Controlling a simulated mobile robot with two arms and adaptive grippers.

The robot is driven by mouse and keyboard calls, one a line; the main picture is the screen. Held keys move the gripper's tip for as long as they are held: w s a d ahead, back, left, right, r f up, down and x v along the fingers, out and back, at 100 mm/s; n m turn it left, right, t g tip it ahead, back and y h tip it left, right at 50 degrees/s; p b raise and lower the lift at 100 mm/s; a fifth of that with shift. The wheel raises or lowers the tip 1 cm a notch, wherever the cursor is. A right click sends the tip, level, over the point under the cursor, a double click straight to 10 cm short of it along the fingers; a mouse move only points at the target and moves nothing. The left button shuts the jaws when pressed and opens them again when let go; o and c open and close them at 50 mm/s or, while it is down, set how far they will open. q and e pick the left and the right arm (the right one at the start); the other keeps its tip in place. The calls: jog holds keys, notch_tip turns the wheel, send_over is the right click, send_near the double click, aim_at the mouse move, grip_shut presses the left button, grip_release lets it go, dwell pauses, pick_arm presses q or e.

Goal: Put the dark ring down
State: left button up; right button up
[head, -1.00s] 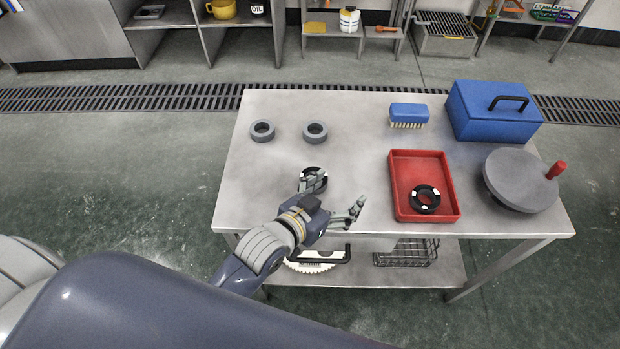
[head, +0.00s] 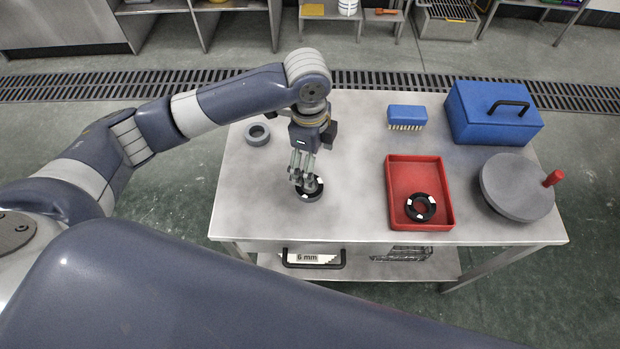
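A dark ring with white marks (head: 314,196) lies flat on the left half of the steel table (head: 350,215). My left gripper (head: 303,184) points down at it, with its fingertips at the ring's far left part and overlapping its hole. I cannot tell whether the fingers are closed on the ring wall or stand loose around it. A second dark ring with white marks (head: 420,207) lies in the red tray (head: 404,166). My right gripper is out of view.
A grey ring (head: 257,135) lies at the table's back left. A blue brush (head: 406,113), a blue box (head: 490,114) and a grey disc with a red knob (head: 513,188) stand to the right. Bare table lies between the gripper and the tray.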

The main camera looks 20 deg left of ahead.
aim_at(306, 198)
pick_arm(q)
jog(key=shift+y, duration=0.3)
jog(key=f, duration=0.2)
jog(key=a+f, duration=0.1)
jog(key=f, duration=0.1)
jog(key=shift+a+f+p, duration=0.1)
jog(key=shift+f+p, duration=0.2)
jog(key=shift+s+f, duration=0.1)
jog(key=shift+f, duration=0.5)
jog(key=f, duration=0.1)
jog(key=f+p, duration=0.1)
jog(key=f, duration=0.2)
jog(key=shift+s+d+f, duration=0.1)
jog(key=shift+d, duration=0.15)
jog(key=c, duration=1.2)
jog(key=shift+c, duration=0.8)
